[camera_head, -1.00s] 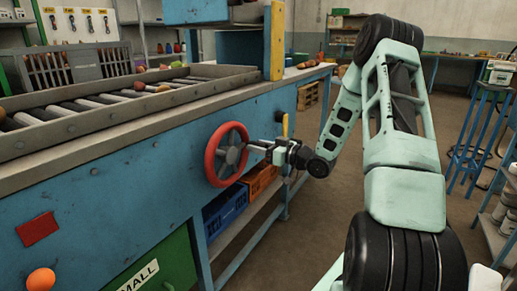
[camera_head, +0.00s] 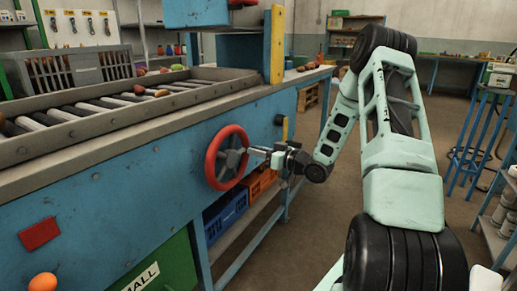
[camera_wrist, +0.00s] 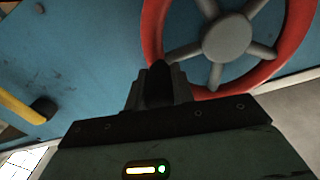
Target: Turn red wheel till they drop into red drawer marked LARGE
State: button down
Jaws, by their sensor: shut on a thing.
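The red wheel (camera_head: 215,178), with a grey hub and spokes, is mounted on the blue side of the sorting bench. It also shows large at the top of the wrist view (camera_wrist: 299,45). My gripper (camera_head: 251,151) is at the right side of the wheel in the head view, shut on the wheel; my jaws hide the exact spot held. In the wrist view my gripper (camera_wrist: 158,75) meets the lower left rim. Small round brown and orange items (camera_head: 160,93) lie on the rollers of the bench top. No red drawer marked LARGE shows.
A green drawer marked SMALL (camera_head: 180,262) is low on the bench. Blue (camera_head: 226,213) and orange (camera_head: 262,183) crates sit beneath the bench. A blue stool (camera_head: 470,150) stands at right.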

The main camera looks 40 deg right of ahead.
aim_at(246, 164)
jog(key=shift+a+f+m+p, duration=0.1)
jog(key=shift+f+m+p, duration=0.65)
jog(key=shift+m+p, duration=0.35)
jog(key=f+m+p, duration=0.1)
jog(key=f+m, duration=0.1)
jog(key=m, duration=0.1)
jog(key=shift+s+a+f+p, duration=0.15)
jog(key=shift+a+p, duration=0.15)
jog(key=shift+p, duration=0.1)
jog(key=shift+s+a+f+m, duration=0.1)
jog(key=shift+a+f+m, duration=0.25)
jog(key=shift+f, duration=0.5)
jog(key=c, duration=1.2)
grip_release()
jog(key=shift+s, duration=0.1)
jog(key=p+v, duration=0.1)
jog(key=v, duration=1.6)
jog(key=shift+s+p, duration=0.15)
jog(key=shift+p, duration=0.2)
